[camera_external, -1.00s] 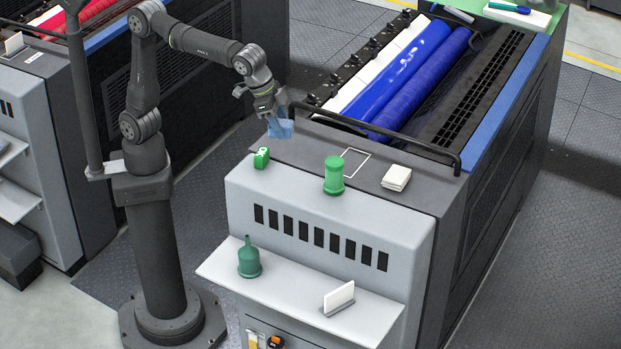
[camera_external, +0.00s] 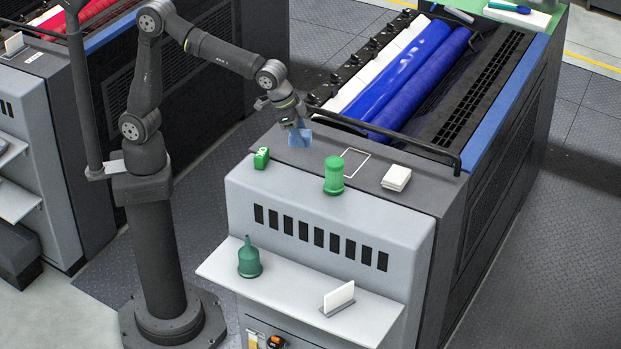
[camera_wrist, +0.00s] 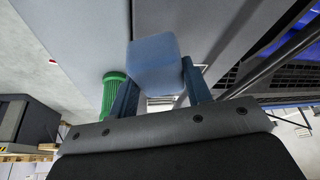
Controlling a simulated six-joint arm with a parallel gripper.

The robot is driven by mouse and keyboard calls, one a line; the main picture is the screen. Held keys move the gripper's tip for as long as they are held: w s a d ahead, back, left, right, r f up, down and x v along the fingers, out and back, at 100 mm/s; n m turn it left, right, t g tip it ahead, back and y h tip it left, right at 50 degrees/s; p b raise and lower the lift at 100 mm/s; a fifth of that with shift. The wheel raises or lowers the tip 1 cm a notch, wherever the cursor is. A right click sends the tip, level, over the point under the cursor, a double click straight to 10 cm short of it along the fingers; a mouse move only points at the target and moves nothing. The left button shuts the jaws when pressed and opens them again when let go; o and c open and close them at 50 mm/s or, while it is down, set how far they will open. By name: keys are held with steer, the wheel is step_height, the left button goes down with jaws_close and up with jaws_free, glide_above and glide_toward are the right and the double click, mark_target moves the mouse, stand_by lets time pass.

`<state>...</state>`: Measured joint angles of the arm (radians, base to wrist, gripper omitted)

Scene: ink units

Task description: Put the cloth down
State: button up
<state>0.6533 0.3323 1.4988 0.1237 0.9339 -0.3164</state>
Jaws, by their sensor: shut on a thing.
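A light blue cloth (camera_external: 299,137) hangs from my gripper (camera_external: 298,124) above the grey top of the machine, left of the blue rollers. In the wrist view the cloth (camera_wrist: 155,62) sits between the two blue-grey fingers of my gripper (camera_wrist: 158,88), which is shut on it. A white outlined rectangle (camera_external: 352,160) is marked on the grey top, to the right of the cloth. In the wrist view the cloth and fingers hide much of the surface below.
White pads (camera_external: 396,178) lie to the right. A black rail (camera_external: 400,140) borders the blue rollers (camera_external: 425,87). A green funnel (camera_external: 249,258) stands on the lower shelf (camera_external: 285,290).

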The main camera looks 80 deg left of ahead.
steer(key=w, duration=0.1)
steer(key=w+a+f, duration=0.1)
steer(key=w+f, duration=0.1)
steer(key=shift+a, duration=0.25)
steer(key=shift+f, duration=1.95)
steer(key=o, duration=1)
steer(key=shift+f, duration=0.15)
steer(key=shift+c, duration=0.2)
steer(key=v, duration=1.2)
